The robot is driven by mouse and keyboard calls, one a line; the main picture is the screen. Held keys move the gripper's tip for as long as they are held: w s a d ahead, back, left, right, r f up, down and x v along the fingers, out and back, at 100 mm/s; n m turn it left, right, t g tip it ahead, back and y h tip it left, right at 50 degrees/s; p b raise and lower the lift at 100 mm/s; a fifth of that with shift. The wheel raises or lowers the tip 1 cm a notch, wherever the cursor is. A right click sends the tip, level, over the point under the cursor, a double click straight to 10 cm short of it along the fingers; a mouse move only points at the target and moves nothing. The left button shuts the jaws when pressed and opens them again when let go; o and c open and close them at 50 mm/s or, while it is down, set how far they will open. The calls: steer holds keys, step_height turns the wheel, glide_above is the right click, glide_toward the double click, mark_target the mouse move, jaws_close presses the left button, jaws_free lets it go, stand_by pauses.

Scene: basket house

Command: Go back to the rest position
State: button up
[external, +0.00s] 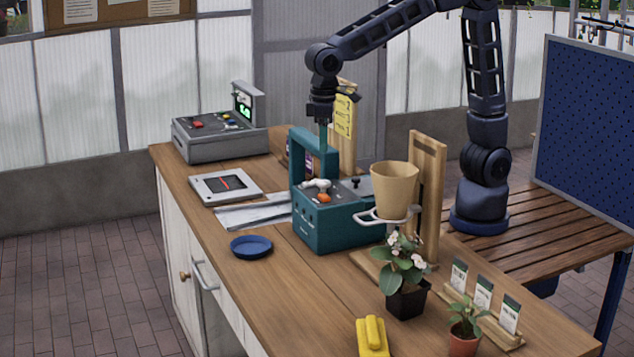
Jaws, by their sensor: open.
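My gripper (322,122) is open and points straight down at the end of my dark blue arm. It hangs at the upright frame of a teal machine (340,228) on the wooden counter. Its fingertips are small and partly lost against the teal frame, so I cannot tell whether they touch it.
A tan pot (394,189) sits in a ring holder on a wooden stand (428,195). A potted white-flowered plant (404,275), a yellow object (372,337) and a small seedling pot (465,330) stand in front. A grey console (218,137), a flat device (225,188) and a blue dish (250,247) are leftward.

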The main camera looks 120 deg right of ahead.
stand_by(0.4)
steer(key=s+a+r+n+t, duration=0.1)
steer(key=s+n+t, duration=0.1)
steer(key=s, duration=1.3)
steer(key=s+a+r+n+t, duration=0.1)
steer(key=s+r+n+t, duration=0.1)
steer(key=s, duration=1.3)
steer(key=shift+s+a+r+n+t, duration=0.25)
steer(key=shift+a+n+t, duration=0.1)
steer(key=shift+n, duration=0.25)
steer(key=shift+c, duration=0.5)
